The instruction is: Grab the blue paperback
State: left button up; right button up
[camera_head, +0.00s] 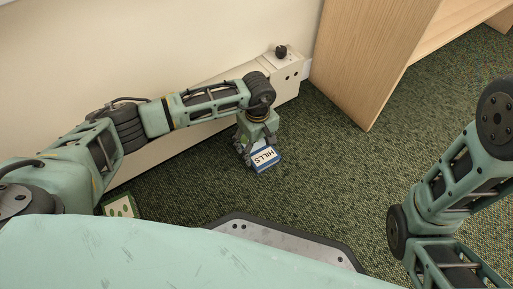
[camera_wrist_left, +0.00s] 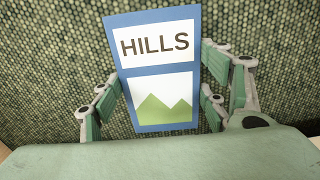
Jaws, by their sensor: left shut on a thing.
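The blue paperback (camera_wrist_left: 157,78) has a white panel with the word HILLS and a picture of green hills. In the left wrist view it stands between the two fingers of my left gripper (camera_wrist_left: 160,98), which is shut on it. In the head view the paperback (camera_head: 265,158) is near the green carpet, below my left gripper (camera_head: 252,152) close to the wall. Whether it touches the carpet I cannot tell. Of my right arm only links show at the right; its gripper is out of the frame.
A pale boxed ledge (camera_head: 287,82) runs along the wall behind my left arm, with a dark knob (camera_head: 281,51) on it. A wooden furniture panel (camera_head: 368,55) stands at the upper right. A green-spotted item (camera_head: 121,207) lies at the lower left. The carpet (camera_head: 335,170) on the right is clear.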

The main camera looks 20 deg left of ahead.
pick_arm(q)
jog(key=c, duration=0.7)
jog(key=shift+r, duration=0.1)
